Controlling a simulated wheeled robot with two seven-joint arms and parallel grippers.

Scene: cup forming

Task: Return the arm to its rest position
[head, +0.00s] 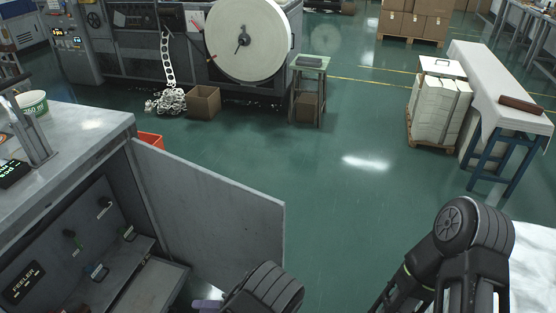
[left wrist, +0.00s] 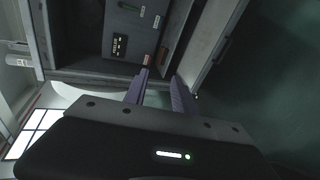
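My left arm (head: 265,290) comes in at the bottom middle of the head view, dark and ribbed. A small purple part of my left gripper (head: 207,305) shows beside it at the bottom edge, in front of the open cabinet (head: 165,270). In the left wrist view, the two purple fingers of my left gripper (left wrist: 160,84) stand apart with nothing seen between them. They point toward the cabinet interior (left wrist: 120,45). My right arm (head: 462,245) is bent at the lower right of the head view. Its gripper is out of view.
The grey cabinet door (head: 220,205) stands open close to my left arm. A paper cup (head: 32,103) stands on the machine top (head: 90,128). A small table (head: 309,68) and a white-covered bench (head: 490,75) stand farther off. The green floor (head: 340,190) between is clear.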

